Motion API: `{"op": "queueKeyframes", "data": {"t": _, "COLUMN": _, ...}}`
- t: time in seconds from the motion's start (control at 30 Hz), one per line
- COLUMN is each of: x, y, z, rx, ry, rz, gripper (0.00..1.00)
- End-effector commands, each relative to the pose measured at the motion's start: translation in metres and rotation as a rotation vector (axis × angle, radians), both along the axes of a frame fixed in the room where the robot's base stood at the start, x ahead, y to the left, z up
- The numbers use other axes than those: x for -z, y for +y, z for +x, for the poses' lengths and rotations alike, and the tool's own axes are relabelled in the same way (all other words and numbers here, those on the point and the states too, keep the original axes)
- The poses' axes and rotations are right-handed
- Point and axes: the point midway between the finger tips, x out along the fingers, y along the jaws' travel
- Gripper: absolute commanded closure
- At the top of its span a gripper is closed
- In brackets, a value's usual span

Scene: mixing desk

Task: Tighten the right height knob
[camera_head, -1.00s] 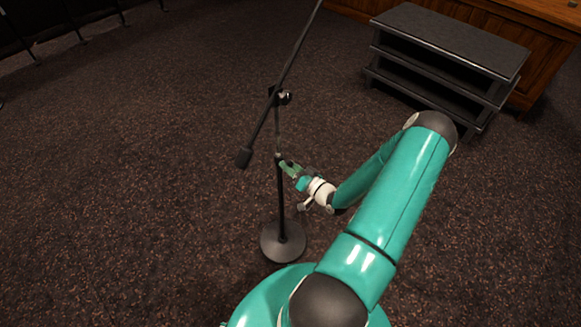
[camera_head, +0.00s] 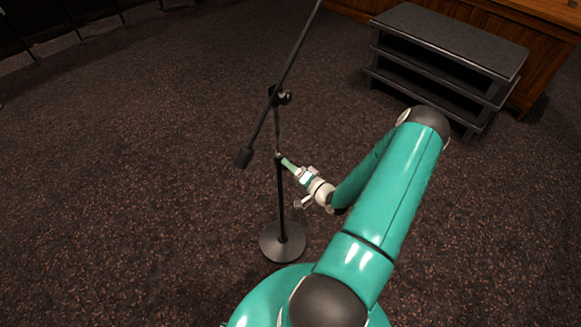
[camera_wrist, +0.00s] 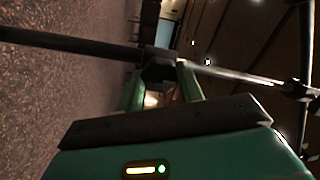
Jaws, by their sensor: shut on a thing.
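A black boom stand (camera_head: 281,200) stands upright on a round base (camera_head: 283,243). My gripper (camera_head: 285,161) meets its pole at the mid-height joint. In the wrist view my green fingers (camera_wrist: 159,84) are shut on the dark height knob (camera_wrist: 158,72), one finger on each side of it. The black lower tube (camera_wrist: 70,43) runs off to the left there and the thinner shiny tube (camera_wrist: 235,75) to the right. The fingers hide part of the knob in the head view.
The slanted boom (camera_head: 292,60) crosses above the joint, with a dark counterweight (camera_head: 243,157) at its low end, left of the pole. An upper clamp (camera_head: 281,97) joins it to the pole. A black shelf unit (camera_head: 440,60) stands at the back right. The carpet around the base is clear.

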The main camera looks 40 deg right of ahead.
Motion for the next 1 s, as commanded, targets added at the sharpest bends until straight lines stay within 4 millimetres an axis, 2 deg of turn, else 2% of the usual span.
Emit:
{"op": "queueKeyframes", "data": {"t": 0.23, "x": 0.001, "y": 0.0, "z": -0.001, "rx": 0.002, "ry": 0.004, "rz": 0.003, "gripper": 0.86}}
{"op": "queueKeyframes", "data": {"t": 0.27, "x": 0.001, "y": 0.0, "z": -0.001, "rx": 0.001, "ry": 0.003, "rz": 0.003, "gripper": 0.59}}
{"op": "queueKeyframes", "data": {"t": 0.37, "x": 0.001, "y": 0.0, "z": -0.001, "rx": 0.001, "ry": 0.003, "rz": 0.002, "gripper": 0.41}}
{"op": "queueKeyframes", "data": {"t": 0.63, "x": 0.0, "y": 0.0, "z": -0.001, "rx": 0.0, "ry": 0.001, "rz": 0.0, "gripper": 0.41}}
{"op": "queueKeyframes", "data": {"t": 0.77, "x": 0.0, "y": 0.0, "z": -0.008, "rx": 0.001, "ry": 0.0, "rz": 0.0, "gripper": 0.41}}
{"op": "queueKeyframes", "data": {"t": 0.87, "x": 0.001, "y": -0.001, "z": -0.022, "rx": 0.002, "ry": 0.002, "rz": 0.001, "gripper": 0.41}}
{"op": "queueKeyframes", "data": {"t": 1.0, "x": 0.001, "y": -0.002, "z": -0.051, "rx": 0.003, "ry": 0.003, "rz": 0.0, "gripper": 0.41}}
